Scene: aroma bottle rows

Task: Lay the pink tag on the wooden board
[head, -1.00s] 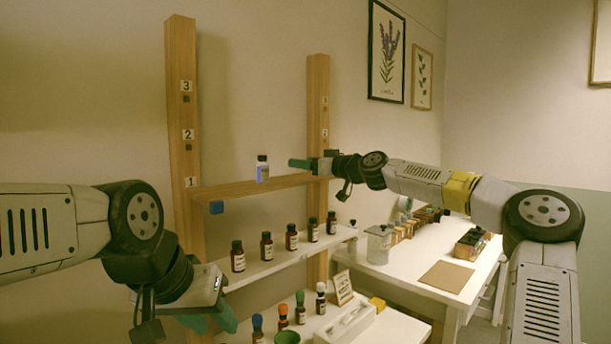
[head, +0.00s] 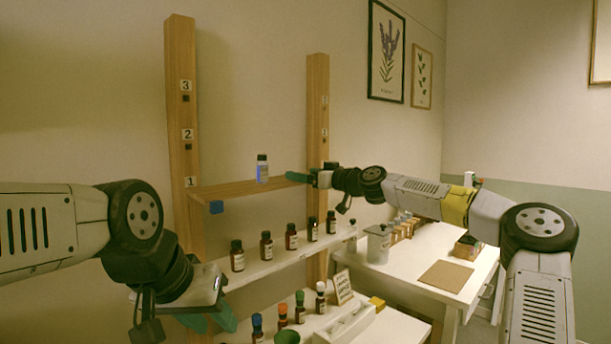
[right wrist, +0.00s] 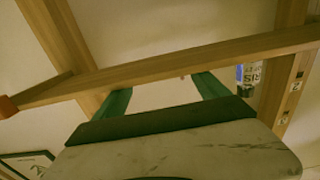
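I see no pink tag that I can make out in either view. A flat brown wooden board (head: 446,276) lies bare on the white table at the right in the head view. My right gripper (head: 297,177) is at the right end of the wooden shelf bar, away from that board. In the right wrist view its two green fingers (right wrist: 165,92) are spread apart with nothing seen between them. My left gripper (head: 208,321) hangs at the lower left, its teal fingers apart and empty, near the lower racks.
A clear bottle with a blue label (head: 262,169) stands on the shelf bar (head: 240,189), close to my right gripper; it also shows in the right wrist view (right wrist: 248,77). Several dark bottles line the white rack (head: 262,268) below. A lidded canister (head: 378,245) stands on the white table.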

